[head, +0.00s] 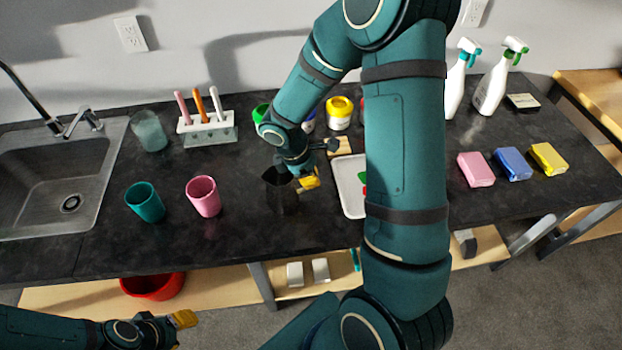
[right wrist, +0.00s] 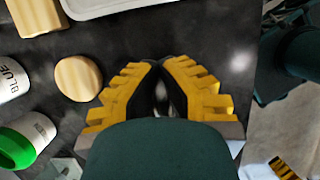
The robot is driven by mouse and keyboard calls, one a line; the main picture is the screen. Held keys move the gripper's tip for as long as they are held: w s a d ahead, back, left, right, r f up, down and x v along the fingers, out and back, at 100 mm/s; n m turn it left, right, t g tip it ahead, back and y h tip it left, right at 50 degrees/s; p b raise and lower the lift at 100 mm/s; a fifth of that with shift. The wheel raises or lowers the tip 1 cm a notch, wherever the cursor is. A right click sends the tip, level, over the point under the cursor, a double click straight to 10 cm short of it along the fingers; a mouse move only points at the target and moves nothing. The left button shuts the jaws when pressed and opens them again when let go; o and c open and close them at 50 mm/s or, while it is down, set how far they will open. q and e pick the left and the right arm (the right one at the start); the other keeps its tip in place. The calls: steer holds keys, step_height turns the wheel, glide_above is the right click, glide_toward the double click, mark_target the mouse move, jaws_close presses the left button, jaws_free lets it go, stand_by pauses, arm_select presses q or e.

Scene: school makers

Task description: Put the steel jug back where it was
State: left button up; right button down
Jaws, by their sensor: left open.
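The dark, shiny steel jug (head: 281,196) is upright over the middle of the counter in the head view; I cannot tell whether its base touches the counter. My right gripper (head: 309,181) is at the jug's right side, near its rim. In the right wrist view the toothed yellow fingers of my right gripper (right wrist: 163,85) are close together with dark, shiny metal between them, so they look shut on the jug. The gripper body hides most of the jug there. My left gripper (head: 184,319) is open and empty at the lower left, in front of the counter.
A teal cup (head: 145,203) and a pink cup (head: 204,197) stand left of the jug. A white tray (head: 349,185) lies to its right, with a wooden piece (right wrist: 78,79) and paint jars (head: 339,113) behind. The sink (head: 50,180) is far left. Counter in front of the jug is clear.

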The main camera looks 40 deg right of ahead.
steer(key=shift+f, duration=0.2)
steer(key=shift+f, duration=0.15)
steer(key=c, duration=1.1)
jaws_free()
steer(key=shift+c, duration=0.2)
